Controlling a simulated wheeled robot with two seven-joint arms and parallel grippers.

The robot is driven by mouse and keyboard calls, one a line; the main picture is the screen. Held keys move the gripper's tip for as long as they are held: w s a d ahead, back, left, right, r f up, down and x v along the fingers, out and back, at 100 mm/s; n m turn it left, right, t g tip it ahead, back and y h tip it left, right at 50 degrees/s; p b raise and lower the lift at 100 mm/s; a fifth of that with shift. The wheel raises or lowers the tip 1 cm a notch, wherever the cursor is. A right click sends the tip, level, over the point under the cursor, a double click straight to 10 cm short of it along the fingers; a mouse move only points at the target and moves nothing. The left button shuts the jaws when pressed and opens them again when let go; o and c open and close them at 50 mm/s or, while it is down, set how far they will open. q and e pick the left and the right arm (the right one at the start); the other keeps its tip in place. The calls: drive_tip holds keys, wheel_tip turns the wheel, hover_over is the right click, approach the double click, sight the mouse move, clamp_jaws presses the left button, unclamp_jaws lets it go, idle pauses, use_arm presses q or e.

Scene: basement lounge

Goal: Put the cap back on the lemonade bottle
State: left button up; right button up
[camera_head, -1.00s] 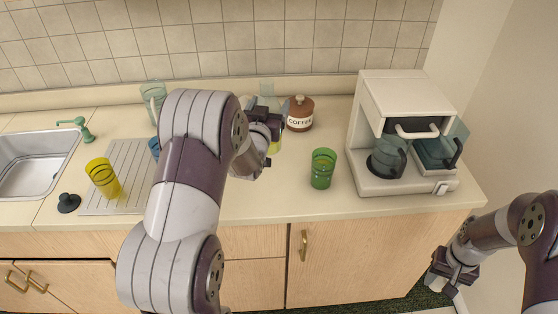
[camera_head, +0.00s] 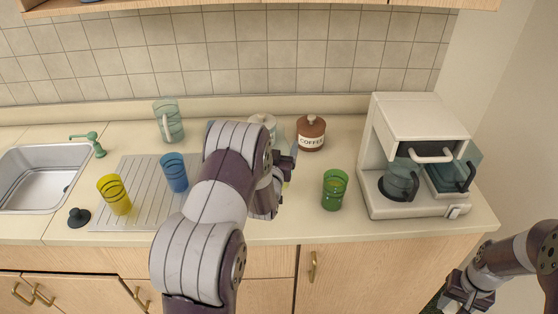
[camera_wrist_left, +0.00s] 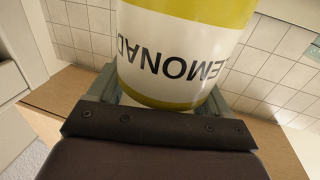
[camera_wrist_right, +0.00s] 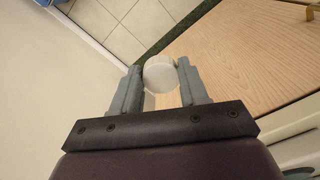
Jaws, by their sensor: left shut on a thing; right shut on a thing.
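The lemonade bottle (camera_wrist_left: 185,45) fills the upper middle of the left wrist view, with a white label between yellow-green bands. My left gripper (camera_wrist_left: 170,100) is shut on it. In the head view my left gripper (camera_head: 280,170) is over the counter, and my own arm hides most of the bottle. The white round cap (camera_wrist_right: 160,73) is between the fingers of my right gripper (camera_wrist_right: 160,85), which is shut on it. In the head view my right gripper (camera_head: 466,292) is low at the right, in front of the cabinets and apart from the bottle.
A green cup (camera_head: 334,190) stands right of my left gripper, with the coffee maker (camera_head: 400,150) farther right. A brown coffee jar (camera_head: 311,132) is behind. A blue cup (camera_head: 174,172) and yellow cup (camera_head: 115,195) are on the drainboard (camera_head: 140,213) at left.

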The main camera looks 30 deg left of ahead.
use_arm(q)
wheel_tip(320, 180, down, 4)
drive_tip(key=shift+f, duration=0.1)
use_arm(e)
drive_tip(key=shift+r, duration=0.3)
use_arm(q)
drive_tip(key=shift+f, duration=0.15)
use_arm(e)
drive_tip(key=shift+f, duration=0.25)
use_arm(q)
drive_tip(key=o, duration=1.4)
drive_tip(key=shift+r+p, duration=0.4)
drive_tip(key=shift+p, duration=0.05)
use_arm(e)
drive_tip(key=shift+r, duration=0.45)
wheel_tip(320, 180, down, 2)
drive_tip(key=shift+f+b, duration=0.2)
drive_tip(key=shift+b, duration=1)
use_arm(q)
drive_tip(key=v, duration=1.2)
drive_tip(key=shift+f, duration=0.25)
